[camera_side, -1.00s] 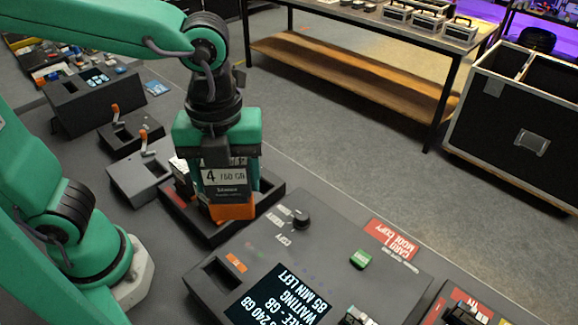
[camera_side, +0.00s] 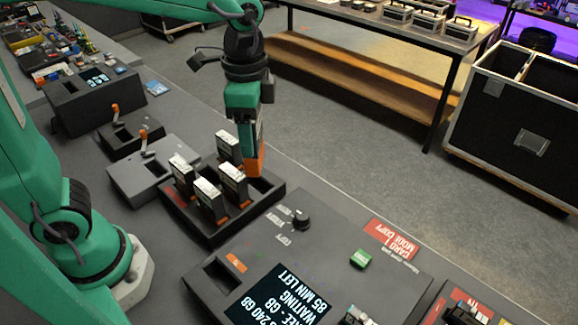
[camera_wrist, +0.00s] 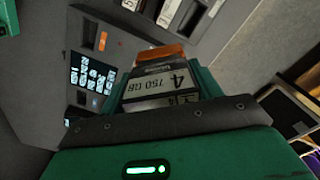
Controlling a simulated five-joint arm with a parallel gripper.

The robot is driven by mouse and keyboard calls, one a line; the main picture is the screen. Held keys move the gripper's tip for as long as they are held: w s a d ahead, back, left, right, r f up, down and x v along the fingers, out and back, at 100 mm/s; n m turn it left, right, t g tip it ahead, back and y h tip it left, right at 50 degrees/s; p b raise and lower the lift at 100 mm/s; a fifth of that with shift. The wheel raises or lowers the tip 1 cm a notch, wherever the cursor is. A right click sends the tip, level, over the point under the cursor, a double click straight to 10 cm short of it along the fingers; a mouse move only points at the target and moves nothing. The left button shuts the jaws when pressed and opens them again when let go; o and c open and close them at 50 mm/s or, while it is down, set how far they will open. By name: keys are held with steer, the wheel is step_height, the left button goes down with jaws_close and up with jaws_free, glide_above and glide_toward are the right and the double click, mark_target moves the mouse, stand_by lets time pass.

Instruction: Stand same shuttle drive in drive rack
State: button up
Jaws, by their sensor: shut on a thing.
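My gripper (camera_side: 247,128) is shut on a drive with an orange end. In the wrist view the held drive (camera_wrist: 158,85) shows a white label reading 4 and 750 GB. In the side view its orange end (camera_side: 255,162) points down, close above the back right part of the drive rack (camera_side: 213,236). I cannot tell whether it touches the rack. The drive is about upright. The black rack has several other drives standing in it, such as one at the front (camera_side: 209,199) and one at the back (camera_side: 229,148). Part of the held drive is hidden by the fingers.
A copy console (camera_side: 330,235) with a lit screen, a knob and a green button stands in front of the rack. A grey box with an orange-tipped lever (camera_side: 145,175) stands left of the rack. Floor lies beyond the table edge at the right.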

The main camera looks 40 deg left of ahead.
steer(key=w+a+n, duration=0.5)
steer(key=a+n, duration=0.1)
steer(key=n, duration=0.4)
step_height(320, 180, down, 6)
steer(key=shift+a, duration=0.2)
steer(key=shift+f, duration=0.15)
step_height(320, 180, down, 6)
stand_by(0.6)
steer(key=shift+f, duration=1.8)
stand_by(3.7)
